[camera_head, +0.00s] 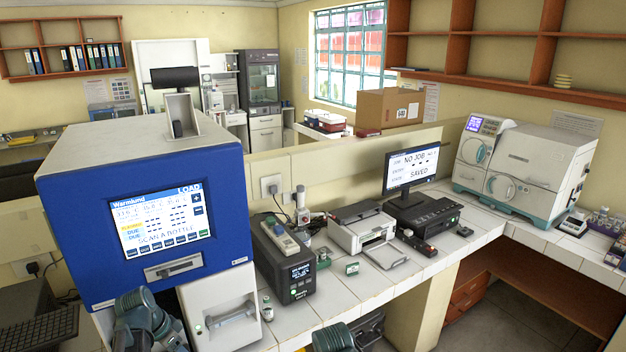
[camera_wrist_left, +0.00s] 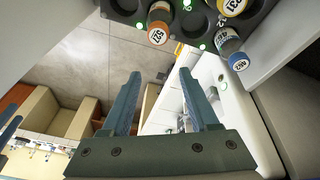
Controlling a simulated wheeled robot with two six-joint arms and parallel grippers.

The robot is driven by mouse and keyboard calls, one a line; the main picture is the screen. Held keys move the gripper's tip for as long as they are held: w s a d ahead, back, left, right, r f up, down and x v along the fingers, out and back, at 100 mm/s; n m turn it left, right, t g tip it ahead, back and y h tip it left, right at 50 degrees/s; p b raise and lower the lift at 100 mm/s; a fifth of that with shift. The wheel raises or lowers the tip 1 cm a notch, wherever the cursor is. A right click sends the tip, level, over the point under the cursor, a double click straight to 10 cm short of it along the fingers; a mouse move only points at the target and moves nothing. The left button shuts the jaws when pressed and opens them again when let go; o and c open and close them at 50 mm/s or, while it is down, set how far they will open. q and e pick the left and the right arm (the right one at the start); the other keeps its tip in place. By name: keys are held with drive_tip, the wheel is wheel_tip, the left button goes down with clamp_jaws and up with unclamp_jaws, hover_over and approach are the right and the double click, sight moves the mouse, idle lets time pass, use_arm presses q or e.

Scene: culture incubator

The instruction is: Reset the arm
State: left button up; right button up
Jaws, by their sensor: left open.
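My left gripper (camera_wrist_left: 163,92) is open and empty in the left wrist view, its two blue-grey fingers apart. Just beyond the fingertips, at the top, is a dark rack (camera_wrist_left: 188,30) with round wells and green lights. It holds an orange-labelled bottle (camera_wrist_left: 158,22), a yellow-labelled bottle (camera_wrist_left: 232,6) and a blue-labelled bottle (camera_wrist_left: 230,50). The fingers touch none of them. In the head view, part of my left arm shows at the bottom, before the blue incubator (camera_head: 80,220), whose screen reads "LOAD" and "SCAN A BOTTLE". Part of my right arm shows at the bottom edge; its gripper is out of view.
The tiled bench holds a small vial (camera_head: 267,309), a dark box-shaped device (camera_head: 290,270), a printer (camera_head: 360,228), a monitor (camera_head: 411,170) and a large white-and-teal machine (camera_head: 520,168).

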use_arm(q)
drive_tip(key=s+d+n+y, duration=0.1)
drive_tip(key=s+d+n, duration=0.1)
drive_tip(key=d, duration=0.3)
drive_tip(key=s+d+n+g+y, duration=0.1)
drive_tip(key=s+d+n, duration=0.2)
drive_tip(key=d, duration=0.3)
drive_tip(key=s+d+n+y, duration=0.1)
drive_tip(key=s+d+n, duration=0.1)
drive_tip(key=d, duration=0.3)
drive_tip(key=s+d+f+m+b, duration=0.2)
drive_tip(key=d+f+b, duration=0.3)
drive_tip(key=f+b, duration=0.2)
drive_tip(key=s+d+f+m+g+b, duration=0.1)
drive_tip(key=s+d+f+b, duration=0.2)
drive_tip(key=d+f+b, duration=0.3)
wheel_tip(320, 180, down, 2)
drive_tip(key=shift+s+f+m+y+b, duration=0.15)
drive_tip(key=shift+s+m+y+b, duration=0.25)
drive_tip(key=shift+b, duration=0.3)
